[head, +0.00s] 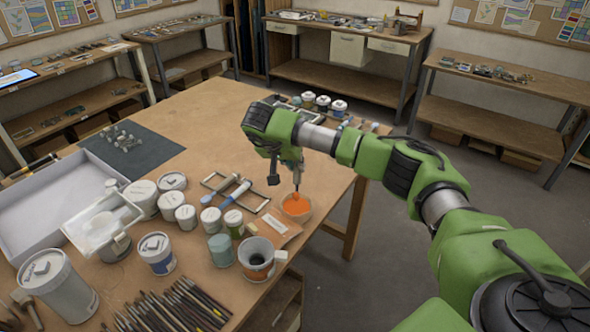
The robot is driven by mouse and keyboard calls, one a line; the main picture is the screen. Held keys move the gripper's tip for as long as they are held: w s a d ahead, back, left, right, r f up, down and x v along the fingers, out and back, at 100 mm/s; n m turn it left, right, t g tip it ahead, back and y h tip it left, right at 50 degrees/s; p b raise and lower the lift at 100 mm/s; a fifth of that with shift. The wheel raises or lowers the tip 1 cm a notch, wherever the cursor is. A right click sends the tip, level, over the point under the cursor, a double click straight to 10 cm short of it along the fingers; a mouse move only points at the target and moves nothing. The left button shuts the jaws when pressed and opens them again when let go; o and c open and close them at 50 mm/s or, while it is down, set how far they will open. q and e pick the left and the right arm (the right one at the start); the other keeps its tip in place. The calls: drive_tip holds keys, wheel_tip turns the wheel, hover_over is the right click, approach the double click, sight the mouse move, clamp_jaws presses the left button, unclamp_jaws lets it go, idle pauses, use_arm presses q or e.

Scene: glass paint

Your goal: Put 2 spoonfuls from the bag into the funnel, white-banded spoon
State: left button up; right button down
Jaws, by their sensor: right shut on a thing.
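My right gripper (292,165) points down over the round, pale-rimmed holder of orange powder (297,206), which looks like the open bag. It is shut on a thin, dark upright handle (296,184), likely the spoon. The handle's lower end reaches the orange powder, so the bowl of the spoon is hidden. I cannot make out a white band on it. A grey, wide-mouthed vessel (256,246) with a dark opening, likely the funnel on a jar, stands nearer to me, left of and below the orange powder. My left gripper is not in view.
A wire rack with blue-handled tools (235,193) lies left of the orange powder. Several lidded jars (186,217) and a white tray (40,205) fill the left. Brushes (175,308) lie in front. The table's right edge is close to the powder.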

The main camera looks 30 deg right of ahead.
drive_tip(key=shift+w+d+r, duration=0.2)
drive_tip(key=shift+w+r, duration=0.05)
drive_tip(key=shift+r, duration=0.3)
drive_tip(key=shift+r+p, duration=1.75)
drive_tip(key=shift+r, duration=0.5)
drive_tip(key=shift+f, duration=0.1)
drive_tip(key=shift+a, duration=0.1)
